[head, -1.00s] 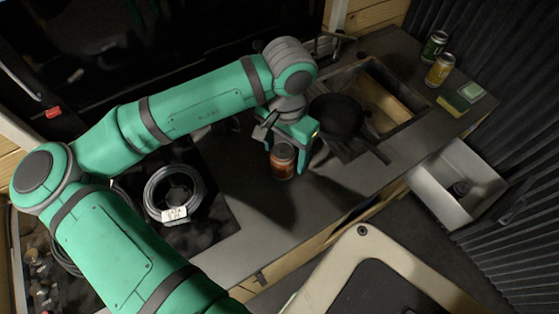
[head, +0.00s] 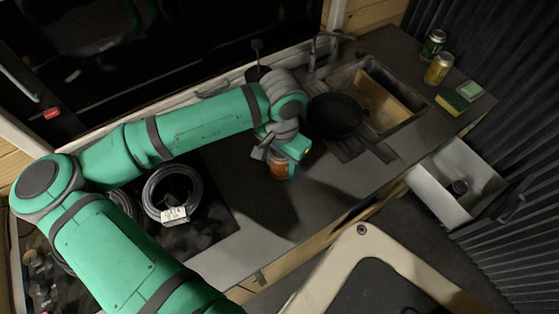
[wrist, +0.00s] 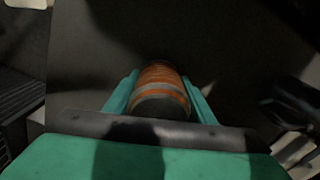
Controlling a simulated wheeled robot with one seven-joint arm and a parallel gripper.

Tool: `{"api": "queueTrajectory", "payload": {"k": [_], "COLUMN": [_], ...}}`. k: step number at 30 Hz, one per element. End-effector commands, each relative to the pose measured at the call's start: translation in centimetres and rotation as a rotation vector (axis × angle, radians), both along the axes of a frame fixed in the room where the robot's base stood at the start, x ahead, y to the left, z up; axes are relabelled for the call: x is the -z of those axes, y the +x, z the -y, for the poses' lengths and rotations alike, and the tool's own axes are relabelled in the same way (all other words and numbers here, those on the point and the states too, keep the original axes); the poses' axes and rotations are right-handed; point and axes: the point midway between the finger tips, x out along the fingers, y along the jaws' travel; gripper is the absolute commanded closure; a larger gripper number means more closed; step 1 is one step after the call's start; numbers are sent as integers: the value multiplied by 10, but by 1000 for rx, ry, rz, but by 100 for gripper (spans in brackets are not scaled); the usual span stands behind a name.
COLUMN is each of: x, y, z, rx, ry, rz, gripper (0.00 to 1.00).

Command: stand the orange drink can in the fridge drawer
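The orange drink can (head: 279,168), with pale bands, stands on the dark counter. It also shows in the wrist view (wrist: 160,88), between the two green fingers. My gripper (head: 283,160) is over the can, with its fingers against the can's sides; it also shows in the wrist view (wrist: 160,95). The gripper hides part of the can in the head view. The fridge drawer (head: 431,187) is pulled open at the right, below the counter, with a small dark round item (head: 458,188) inside.
A dark pan (head: 335,114) lies by the sink (head: 385,95). A green can (head: 433,43), a yellow-orange can (head: 438,69) and a sponge (head: 452,103) are at the counter's far right. A pale-framed piece (head: 335,262) stands in front.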

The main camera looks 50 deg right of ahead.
Motion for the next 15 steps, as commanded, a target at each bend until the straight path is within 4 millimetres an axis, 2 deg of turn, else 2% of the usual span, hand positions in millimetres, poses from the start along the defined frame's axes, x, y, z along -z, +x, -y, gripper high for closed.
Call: {"api": "queueTrajectory", "payload": {"k": [1, 3, 5, 15], "x": [0, 0, 0, -5], "y": [0, 0, 0, 0], "z": [0, 0, 0, 1], "rx": [0, 0, 0, 0], "ry": [0, 0, -1, -2], "rz": [0, 0, 1, 1], "gripper": [64, 80, 90, 90]}}
